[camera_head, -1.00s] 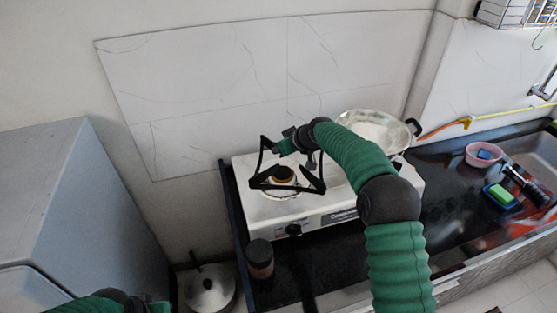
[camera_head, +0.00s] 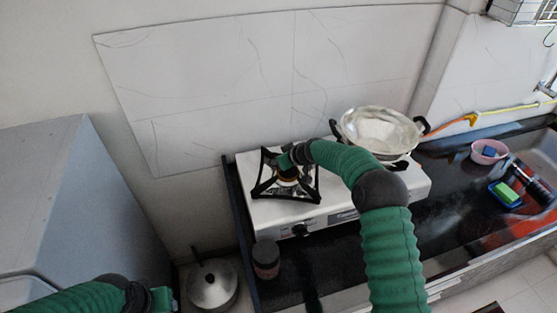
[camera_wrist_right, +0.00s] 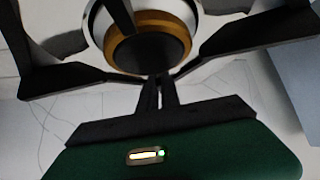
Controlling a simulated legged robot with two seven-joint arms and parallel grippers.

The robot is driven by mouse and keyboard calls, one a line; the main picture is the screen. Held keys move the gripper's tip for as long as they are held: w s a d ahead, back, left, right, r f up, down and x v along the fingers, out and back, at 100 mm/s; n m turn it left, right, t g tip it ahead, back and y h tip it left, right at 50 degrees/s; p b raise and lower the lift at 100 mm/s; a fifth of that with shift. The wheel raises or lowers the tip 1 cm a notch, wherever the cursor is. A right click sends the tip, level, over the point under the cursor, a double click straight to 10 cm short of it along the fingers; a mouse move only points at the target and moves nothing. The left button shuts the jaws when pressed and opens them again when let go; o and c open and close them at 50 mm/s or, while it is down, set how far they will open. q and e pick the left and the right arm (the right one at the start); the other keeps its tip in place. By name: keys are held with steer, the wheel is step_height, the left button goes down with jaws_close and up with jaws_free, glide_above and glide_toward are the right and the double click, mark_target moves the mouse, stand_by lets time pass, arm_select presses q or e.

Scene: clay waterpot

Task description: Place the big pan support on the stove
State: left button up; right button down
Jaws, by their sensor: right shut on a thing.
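The black big pan support (camera_head: 262,185) is around the left burner of the white stove (camera_head: 336,206), its legs spread over the stove top. I cannot tell whether every leg touches. My right gripper (camera_head: 287,162) is at the back of the support. In the right wrist view, its fingers (camera_wrist_right: 160,88) are shut on the support (camera_wrist_right: 238,32), beside the brass-ringed burner (camera_wrist_right: 150,48). My left gripper (camera_head: 165,300) is low at the left, partly cut off, and its jaws are not clear.
A metal pan (camera_head: 380,130) stands on the stove's right side, close to my right arm. A dark jar (camera_head: 266,259) stands in front of the stove. A lidded pot (camera_head: 211,284) is lower left. A pink bowl (camera_head: 489,152) and a sponge (camera_head: 505,193) are at the right.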

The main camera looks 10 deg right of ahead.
steer(key=c, duration=1.8)
jaws_free()
steer(key=shift+a, duration=0.2)
steer(key=shift+o, duration=1.1)
steer(key=shift+a, duration=0.1)
steer(key=shift+w, duration=0.1)
steer(key=shift+d+f, duration=0.1)
steer(key=shift+d, duration=0.3)
steer(key=b+v, duration=0.2)
steer(key=v, duration=1)
steer(key=s+a+f+g, duration=0.1)
steer(key=s, duration=0.3)
steer(key=s+a+f, duration=0.1)
steer(key=s, duration=0.2)
steer(key=s+a+f+m+g+h, duration=0.1)
steer(key=s+a, duration=0.1)
steer(key=s, duration=0.2)
steer(key=shift+s+f+g, duration=0.25)
steer(key=shift+s+g, duration=0.05)
steer(key=shift+s, duration=0.05)
steer(key=shift+s+d+f+m+g+h, duration=0.2)
steer(key=shift+s+f+m+g+h, duration=0.4)
steer(key=shift+s, duration=3.25)
steer(key=shift+s+d+f+m+g+h, duration=0.35)
steer(key=shift+s+f+m, duration=0.35)
steer(key=shift+s, duration=3.15)
steer(key=shift+s+d+f+m+g+h, duration=0.1)
steer(key=shift+s+f+m+g+h, duration=0.45)
steer(key=shift+s, duration=3.3)
